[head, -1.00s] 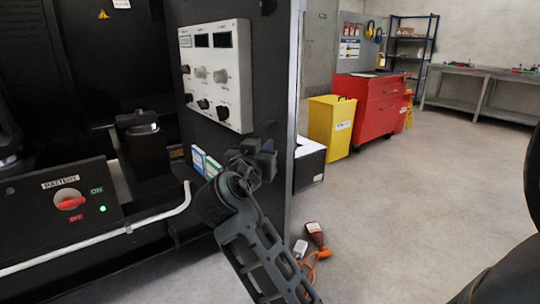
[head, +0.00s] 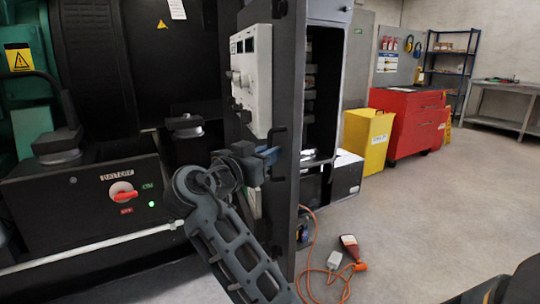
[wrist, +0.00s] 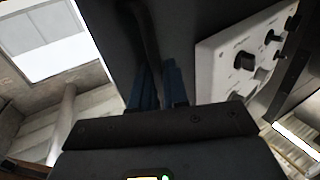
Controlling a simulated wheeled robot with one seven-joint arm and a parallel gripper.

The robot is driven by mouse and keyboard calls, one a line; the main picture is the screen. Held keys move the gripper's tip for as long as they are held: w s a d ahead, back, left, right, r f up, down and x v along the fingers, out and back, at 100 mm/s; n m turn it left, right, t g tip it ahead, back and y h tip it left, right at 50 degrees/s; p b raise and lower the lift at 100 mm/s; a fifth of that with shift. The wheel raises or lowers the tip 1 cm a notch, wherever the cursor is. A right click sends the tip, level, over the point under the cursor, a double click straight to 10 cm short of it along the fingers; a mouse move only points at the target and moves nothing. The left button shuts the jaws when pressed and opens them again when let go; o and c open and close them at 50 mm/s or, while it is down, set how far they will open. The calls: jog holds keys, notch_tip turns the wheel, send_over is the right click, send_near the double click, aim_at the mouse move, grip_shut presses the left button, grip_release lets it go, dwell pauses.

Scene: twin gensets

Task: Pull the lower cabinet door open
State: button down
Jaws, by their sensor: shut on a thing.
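The dark cabinet door (head: 290,105) stands ajar, seen almost edge-on in the head view, with a white control panel (head: 258,78) on its face. Behind it the cabinet's inside (head: 318,110) shows in part. My gripper (head: 268,158) is at the door's face, below the control panel. In the wrist view its blue fingers (wrist: 159,88) are shut on a dark bar-shaped door handle (wrist: 148,35), which runs up between them. The fingertips' exact contact on the handle is partly hidden.
A battery box (head: 85,200) with a red switch and a white pipe stand at the left. An orange cable (head: 312,262) and a red device (head: 350,246) lie on the floor right of the door. A yellow bin (head: 368,138) and red cabinet (head: 408,122) stand farther back; floor at right is clear.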

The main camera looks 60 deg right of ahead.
jog(key=shift+w+d, duration=0.25)
jog(key=shift+d, duration=0.05)
jog(key=c, duration=1.2)
grip_release()
jog(key=shift+w+d+f, duration=0.1)
jog(key=shift+d, duration=0.05)
jog(key=shift+o, duration=0.2)
jog(key=shift+a, duration=0.25)
jog(key=a, duration=0.7)
jog(key=shift+w+a, duration=0.3)
jog(key=shift+w, duration=0.1)
